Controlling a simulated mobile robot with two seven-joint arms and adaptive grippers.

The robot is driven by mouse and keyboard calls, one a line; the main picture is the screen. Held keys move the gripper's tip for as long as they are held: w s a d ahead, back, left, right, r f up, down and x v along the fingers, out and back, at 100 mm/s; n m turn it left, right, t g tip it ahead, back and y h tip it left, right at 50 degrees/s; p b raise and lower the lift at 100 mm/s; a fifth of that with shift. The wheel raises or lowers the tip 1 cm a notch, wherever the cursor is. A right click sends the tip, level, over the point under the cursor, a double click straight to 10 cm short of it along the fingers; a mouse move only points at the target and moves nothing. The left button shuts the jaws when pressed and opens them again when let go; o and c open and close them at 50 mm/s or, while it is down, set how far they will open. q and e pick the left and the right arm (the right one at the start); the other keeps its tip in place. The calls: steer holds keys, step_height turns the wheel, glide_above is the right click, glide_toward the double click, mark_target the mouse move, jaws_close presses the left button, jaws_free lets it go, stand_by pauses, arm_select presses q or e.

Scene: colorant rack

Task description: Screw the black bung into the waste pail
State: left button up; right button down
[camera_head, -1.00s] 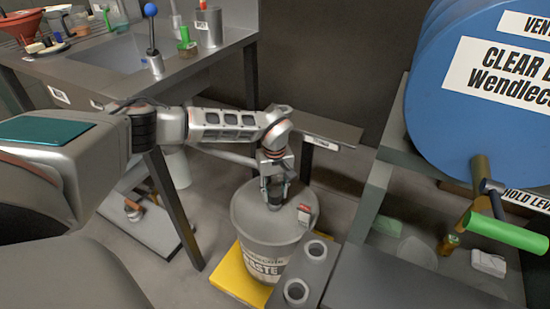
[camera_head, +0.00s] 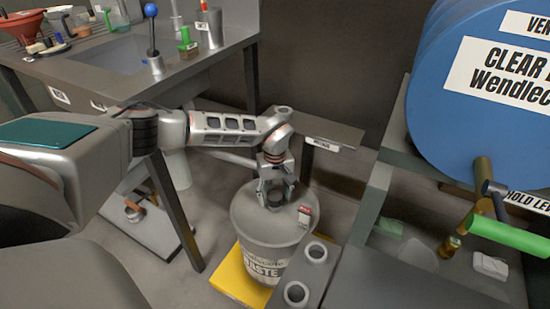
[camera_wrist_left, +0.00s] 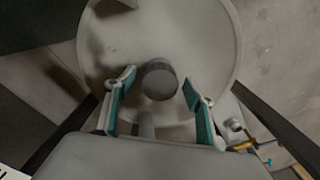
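The grey waste pail (camera_head: 268,245) stands on a yellow base in the head view, its round lid also filling much of the left wrist view (camera_wrist_left: 215,45). The dark bung (camera_head: 275,205) stands at the lid's opening area; it shows as a short, dark grey cylinder in the wrist view (camera_wrist_left: 159,81). I cannot tell how deep it is seated. My left gripper (camera_head: 275,197) is over the lid, fingers spread on either side of the bung. The wrist view shows a gap between each teal-padded finger and the bung. My right gripper is not in view.
A grey block with two round holes (camera_head: 308,272) stands close to the pail's right. A bench leg (camera_head: 177,210) is to the left. A large blue drum (camera_head: 480,90) is at right.

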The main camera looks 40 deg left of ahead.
mark_target(275, 196)
arm_select(q)
step_height(275, 196, up, 12)
stand_by(0.6)
steer(key=shift+r, duration=0.1)
